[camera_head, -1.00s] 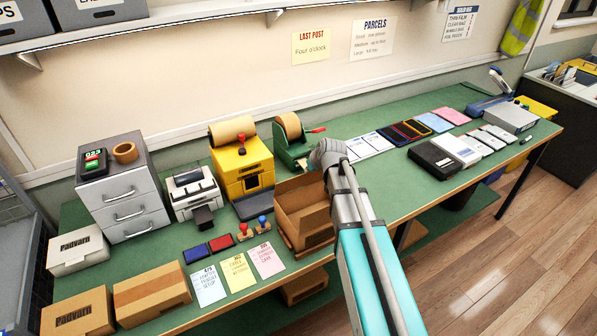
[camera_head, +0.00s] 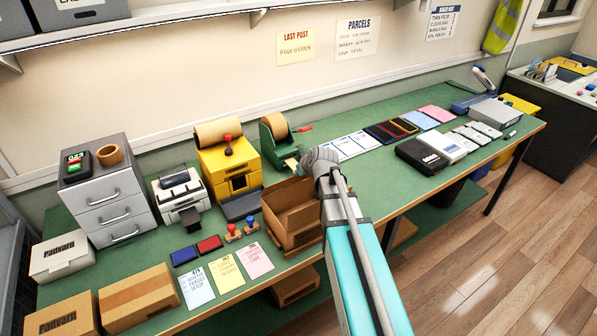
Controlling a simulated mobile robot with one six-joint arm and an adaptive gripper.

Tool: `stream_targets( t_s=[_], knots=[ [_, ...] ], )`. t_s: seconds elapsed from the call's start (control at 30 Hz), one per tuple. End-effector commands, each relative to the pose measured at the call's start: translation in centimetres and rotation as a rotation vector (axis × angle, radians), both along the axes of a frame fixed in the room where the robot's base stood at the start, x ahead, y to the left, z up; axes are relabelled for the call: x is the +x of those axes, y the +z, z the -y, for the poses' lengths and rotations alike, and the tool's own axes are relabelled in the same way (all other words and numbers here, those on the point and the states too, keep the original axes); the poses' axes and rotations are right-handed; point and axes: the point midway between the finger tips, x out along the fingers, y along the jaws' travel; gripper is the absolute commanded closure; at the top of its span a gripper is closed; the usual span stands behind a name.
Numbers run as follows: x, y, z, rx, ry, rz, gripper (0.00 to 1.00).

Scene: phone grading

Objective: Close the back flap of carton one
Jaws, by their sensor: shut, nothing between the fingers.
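An open brown carton (camera_head: 290,217) stands near the front edge of the green bench, its inside partly showing. It is the only open carton I see; I take it as carton one. My gripper (camera_head: 319,160) is at the carton's back right corner, above or just behind it. The grey housing and my arm hide the fingertips and the carton's right side. The gripper is shut with nothing in it. Which strip of card is the back flap, and whether the gripper touches it, I cannot tell.
A green tape dispenser (camera_head: 277,140) and a yellow label machine (camera_head: 228,165) stand close behind the carton. Two stamps (camera_head: 243,229) and coloured cards (camera_head: 227,272) lie to its left. Closed cartons (camera_head: 139,297) sit at front left. White sheets (camera_head: 350,146) lie to the right.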

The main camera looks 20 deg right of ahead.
Motion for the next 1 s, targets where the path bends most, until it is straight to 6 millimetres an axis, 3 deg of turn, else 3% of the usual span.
stream_targets(
  t_s=[1.0],
  knots=[
    [1.5, -0.4, -0.2, 0.0, -0.003, 0.0, 1.0]
  ],
)
